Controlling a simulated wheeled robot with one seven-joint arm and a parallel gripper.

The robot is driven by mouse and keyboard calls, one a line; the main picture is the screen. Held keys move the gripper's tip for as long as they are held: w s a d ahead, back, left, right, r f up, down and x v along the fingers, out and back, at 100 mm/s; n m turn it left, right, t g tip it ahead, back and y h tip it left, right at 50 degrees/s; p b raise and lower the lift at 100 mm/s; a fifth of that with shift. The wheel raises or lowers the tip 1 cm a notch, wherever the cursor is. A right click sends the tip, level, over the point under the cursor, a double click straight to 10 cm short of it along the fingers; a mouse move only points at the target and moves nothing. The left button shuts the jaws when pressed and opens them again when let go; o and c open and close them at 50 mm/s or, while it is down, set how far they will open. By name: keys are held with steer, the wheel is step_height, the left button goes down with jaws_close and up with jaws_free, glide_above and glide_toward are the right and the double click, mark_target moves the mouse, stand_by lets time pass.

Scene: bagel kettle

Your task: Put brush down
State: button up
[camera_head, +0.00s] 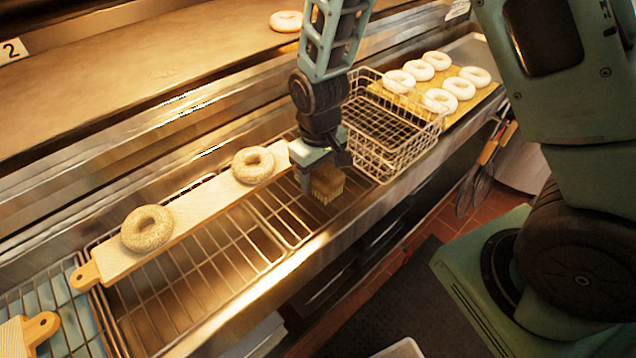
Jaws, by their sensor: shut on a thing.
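A brush (327,184) with a brown block and pale bristles hangs at the end of my arm, bristles facing down. My gripper (318,170) is shut on it, just over the wire rack (205,283) in the metal counter. I cannot tell whether the bristles touch the rack. The fingers partly hide the brush's upper part.
A wire basket (392,161) stands just right of the brush. A wooden board (190,212) with two seeded bagels (147,228) lies to the left. Several white bagels (460,88) lie on a board at the right. The rack's front left part is bare.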

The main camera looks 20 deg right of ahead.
steer(key=shift+f, duration=1.8)
steer(key=shift+f, duration=0.2)
steer(key=o, duration=0.9)
steer(key=shift+r, duration=0.15)
